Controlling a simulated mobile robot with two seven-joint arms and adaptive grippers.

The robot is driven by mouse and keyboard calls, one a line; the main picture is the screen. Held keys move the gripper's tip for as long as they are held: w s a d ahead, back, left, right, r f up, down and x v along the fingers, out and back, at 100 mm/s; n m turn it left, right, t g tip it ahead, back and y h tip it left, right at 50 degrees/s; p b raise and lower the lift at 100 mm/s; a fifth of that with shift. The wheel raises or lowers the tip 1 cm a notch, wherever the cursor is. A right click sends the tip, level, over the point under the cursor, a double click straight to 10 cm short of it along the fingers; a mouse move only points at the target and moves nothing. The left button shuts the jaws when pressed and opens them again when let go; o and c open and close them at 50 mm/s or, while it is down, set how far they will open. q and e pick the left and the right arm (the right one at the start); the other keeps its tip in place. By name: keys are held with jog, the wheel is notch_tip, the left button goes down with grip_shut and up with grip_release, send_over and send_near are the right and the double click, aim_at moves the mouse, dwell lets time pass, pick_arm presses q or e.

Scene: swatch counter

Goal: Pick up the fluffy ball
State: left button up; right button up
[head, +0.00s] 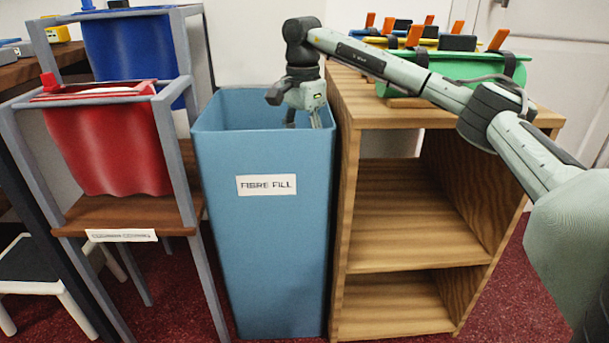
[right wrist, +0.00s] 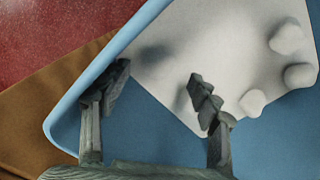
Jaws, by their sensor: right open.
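The blue bin labelled FIBRE FILL (head: 265,255) stands on the floor in the head view. My right gripper (head: 304,117) points down at its mouth, fingers partly behind the rim. In the right wrist view my right gripper (right wrist: 158,80) is open, with nothing between its fingers. The head view hides the balls behind the bin's front wall. My left gripper is not in view.
A wooden shelf unit (head: 398,228) stands close against the bin's right side, with a green object (head: 465,69) on top. A metal-framed stand with a red bag (head: 105,145) is on the left. The bin's rim (right wrist: 75,88) passes close to the left finger in the wrist view.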

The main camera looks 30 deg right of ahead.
jog(key=f, duration=0.1)
jog(key=f+b, duration=0.1)
jog(key=f, duration=0.2)
jog(key=shift+s+d+f, duration=0.1)
jog(key=shift+d+f, duration=0.15)
jog(key=shift+d, duration=0.05)
jog(key=c, duration=0.8)
jog(key=shift+r, duration=0.1)
